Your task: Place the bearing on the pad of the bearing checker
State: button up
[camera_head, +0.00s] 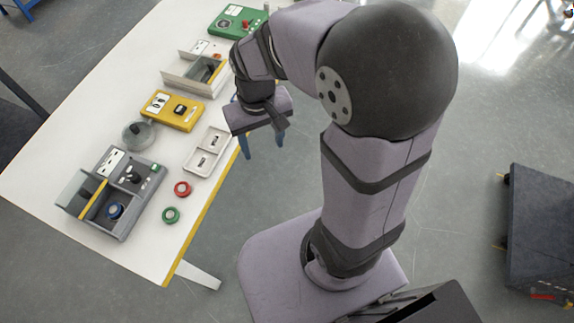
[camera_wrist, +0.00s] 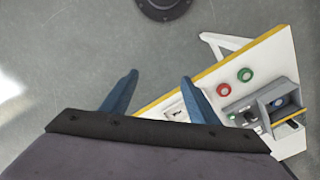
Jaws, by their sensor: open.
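My gripper (camera_head: 263,145) hangs beside the table's yellow front edge, fingers apart and empty. In the wrist view, its blue fingers (camera_wrist: 160,78) have only floor between their tips. A red ring (camera_head: 182,188) and a green ring (camera_head: 170,215) lie on the white table near that edge, and either may be the bearing. A grey device (camera_head: 148,187), perhaps the bearing checker, stands left of them with a knob and a clear raised cover. A blue ring (camera_head: 115,211) sits in its open compartment. The wrist view also shows the red ring (camera_wrist: 223,89) and green ring (camera_wrist: 245,74).
A white two-part tray (camera_head: 207,151), a yellow box (camera_head: 171,110), a clear round dish (camera_head: 138,134), a clear-walled grey box (camera_head: 195,72) and a green device (camera_head: 237,21) line the table (camera_head: 52,170). A dark cart (camera_head: 541,225) stands at the right.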

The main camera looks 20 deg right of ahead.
jog(key=s+d+f, duration=0.2)
jog(key=s+d, duration=0.1)
jog(key=s, duration=0.4)
jog(key=shift+s+f, duration=0.1)
dwell(1.1)
